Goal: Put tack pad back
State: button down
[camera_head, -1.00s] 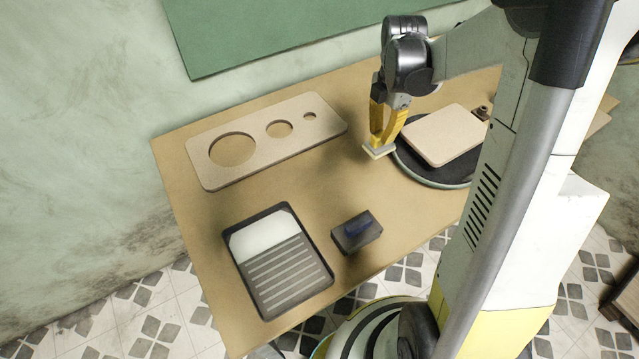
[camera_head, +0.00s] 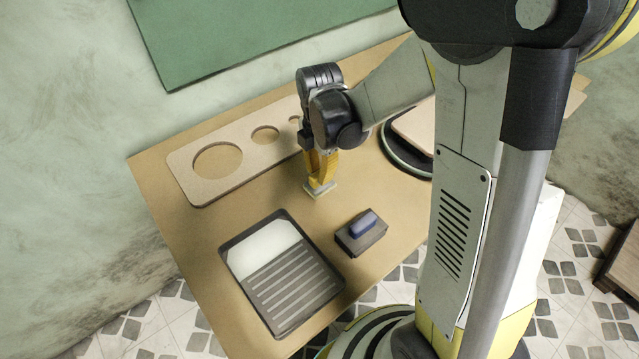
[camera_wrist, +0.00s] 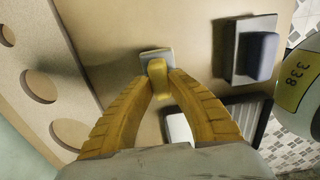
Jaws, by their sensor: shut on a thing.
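A small pale square pad (camera_head: 320,189), which I take to be the tack pad, is under my gripper (camera_head: 319,176) in the head view. In the wrist view the pad (camera_wrist: 150,53) shows beyond a yellow knob-like grip (camera_wrist: 158,72), with my yellow fingertips (camera_wrist: 160,76) closed on it. It is over the table between the holed board and the dark tray. I cannot tell its height above the table. The dark tray (camera_head: 331,284) has a white flat part (camera_head: 265,247) and a ribbed part. The wrist view shows only a corner of it.
A tan board with three round holes (camera_head: 184,170) lies at the back left. A dark blue block (camera_head: 364,222) sits on a grey base (camera_head: 350,243) right of the tray. A round dark disc (camera_head: 396,158) with a pale board (camera_head: 418,128) is partly behind my arm.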

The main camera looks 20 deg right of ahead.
jog(key=shift+f+b, duration=0.75)
jog(key=shift+f, duration=1.15)
jog(key=shift+f, duration=0.15)
jog(key=c, duration=1.4)
grip_release()
